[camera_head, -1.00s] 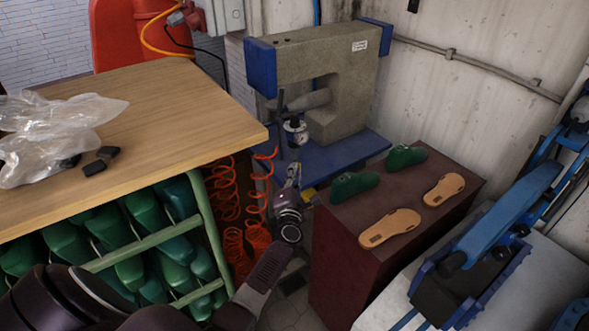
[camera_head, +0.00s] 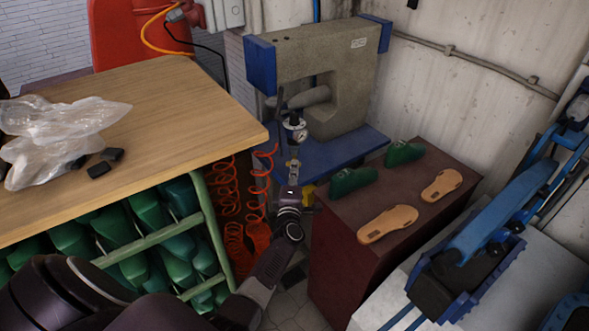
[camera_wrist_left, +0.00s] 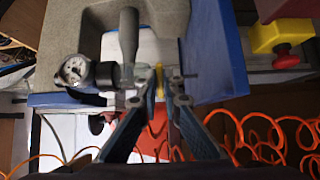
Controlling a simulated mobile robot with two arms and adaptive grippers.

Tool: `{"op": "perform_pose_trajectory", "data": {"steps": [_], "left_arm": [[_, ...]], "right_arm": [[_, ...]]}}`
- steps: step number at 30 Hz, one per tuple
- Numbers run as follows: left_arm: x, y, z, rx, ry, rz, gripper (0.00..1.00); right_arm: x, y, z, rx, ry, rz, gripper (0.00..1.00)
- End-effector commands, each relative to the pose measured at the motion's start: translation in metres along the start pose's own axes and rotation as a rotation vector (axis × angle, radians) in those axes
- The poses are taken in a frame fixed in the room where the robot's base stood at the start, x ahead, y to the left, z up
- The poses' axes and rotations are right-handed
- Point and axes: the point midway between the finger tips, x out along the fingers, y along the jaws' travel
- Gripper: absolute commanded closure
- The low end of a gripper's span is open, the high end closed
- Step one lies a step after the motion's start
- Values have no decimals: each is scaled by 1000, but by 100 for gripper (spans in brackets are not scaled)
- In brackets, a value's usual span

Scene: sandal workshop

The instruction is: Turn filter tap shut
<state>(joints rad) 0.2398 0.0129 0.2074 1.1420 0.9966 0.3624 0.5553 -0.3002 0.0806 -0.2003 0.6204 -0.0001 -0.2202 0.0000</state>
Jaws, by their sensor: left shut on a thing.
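The filter unit with a round white-faced gauge (camera_head: 298,130) hangs in front of the grey and blue press. In the left wrist view the gauge (camera_wrist_left: 73,70) sits left of the fingers, with a dark body beside it. My left gripper (camera_head: 293,164) reaches up to just below the gauge. In the left wrist view its two blue-grey fingers close in around a small yellow piece (camera_wrist_left: 158,84), which appears to be the filter tap. The fingertips hide much of it, so its exact angle cannot be told. My right gripper is not in view.
The wooden table (camera_head: 170,120) stands at left, with green lasts (camera_head: 130,250) below. Coiled orange hoses (camera_head: 256,185) hang close to my left arm. A dark red cabinet (camera_head: 340,255) bearing sandal soles (camera_head: 388,223) stands at right. The press (camera_head: 350,90) is behind.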

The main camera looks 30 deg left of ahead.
Motion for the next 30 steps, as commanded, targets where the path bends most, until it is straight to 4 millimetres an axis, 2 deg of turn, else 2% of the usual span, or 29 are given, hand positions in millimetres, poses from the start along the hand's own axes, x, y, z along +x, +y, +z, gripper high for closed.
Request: {"op": "perform_pose_trajectory", "data": {"steps": [11, 12, 16, 25, 30], "left_arm": [[-1, -2, 0, 6, -2, -4, 100], [-1, -2, 0, 6, -2, -4, 89], [-1, -2, 0, 5, -1, -3, 76], [-2, -1, 0, 4, -1, -1, 76], [-18, -2, 1, 1, -1, -3, 76]], "right_arm": [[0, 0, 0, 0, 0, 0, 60], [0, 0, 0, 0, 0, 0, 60], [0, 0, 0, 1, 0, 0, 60], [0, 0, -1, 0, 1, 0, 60], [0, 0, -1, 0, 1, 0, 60]]}}
